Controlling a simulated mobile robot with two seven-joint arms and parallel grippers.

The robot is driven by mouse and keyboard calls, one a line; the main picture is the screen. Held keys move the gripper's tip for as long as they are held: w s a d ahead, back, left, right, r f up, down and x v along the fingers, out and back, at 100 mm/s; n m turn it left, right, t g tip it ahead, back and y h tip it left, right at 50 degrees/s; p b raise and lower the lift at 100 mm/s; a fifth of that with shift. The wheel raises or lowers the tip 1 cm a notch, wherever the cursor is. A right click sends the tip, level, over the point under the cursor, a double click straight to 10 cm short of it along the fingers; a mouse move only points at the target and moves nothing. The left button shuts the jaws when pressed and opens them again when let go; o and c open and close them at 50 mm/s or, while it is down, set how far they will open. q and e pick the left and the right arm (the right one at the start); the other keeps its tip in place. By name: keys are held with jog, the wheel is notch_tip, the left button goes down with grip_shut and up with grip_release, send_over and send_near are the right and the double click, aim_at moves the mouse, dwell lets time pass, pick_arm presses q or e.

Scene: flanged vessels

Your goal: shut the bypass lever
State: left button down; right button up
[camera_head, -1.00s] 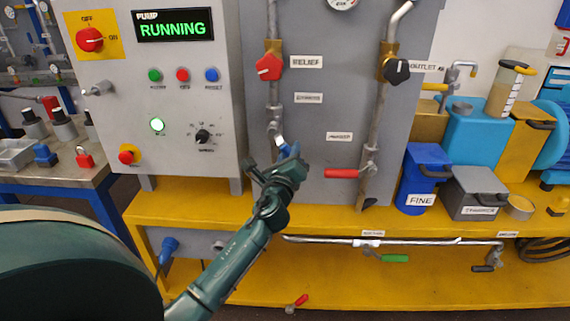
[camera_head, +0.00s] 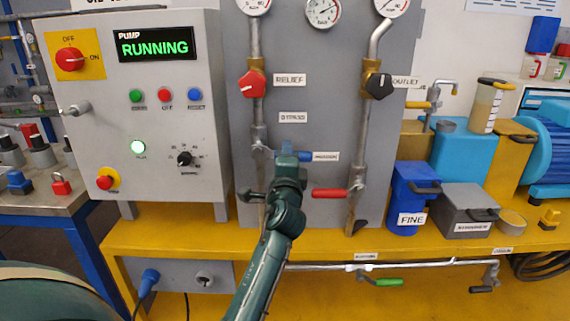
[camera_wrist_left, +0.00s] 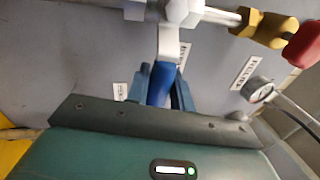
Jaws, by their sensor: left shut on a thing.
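The bypass lever (camera_head: 306,156) has a blue grip and a pale metal shank, on the left vertical pipe below the BYPASS label. It points right, roughly crosswise to the pipe. My left gripper (camera_head: 286,152) is shut on the blue grip, hiding its middle part; the grip's end shows to the right. In the left wrist view the blue grip (camera_wrist_left: 160,82) lies between the two fingers of the left gripper (camera_wrist_left: 162,90), and its shank runs up to the valve. My right gripper is not in view.
A red lever (camera_head: 329,193) sits on the right pipe, close right of my left gripper. Above are the red relief knob (camera_head: 252,85) and black outlet knob (camera_head: 379,86). The pump cabinet (camera_head: 195,95) stands left. A blue container (camera_head: 410,195) stands right on the yellow bench (camera_head: 330,243).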

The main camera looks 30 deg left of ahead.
pick_arm(q)
jog(key=shift+r+n, duration=0.25)
jog(key=shift+n, duration=0.25)
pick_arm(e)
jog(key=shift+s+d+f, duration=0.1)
pick_arm(q)
jog(key=shift+r, duration=0.1)
jog(key=c, duration=1.3)
grip_release()
jog(key=shift+o, duration=0.2)
jog(key=shift+s, duration=0.15)
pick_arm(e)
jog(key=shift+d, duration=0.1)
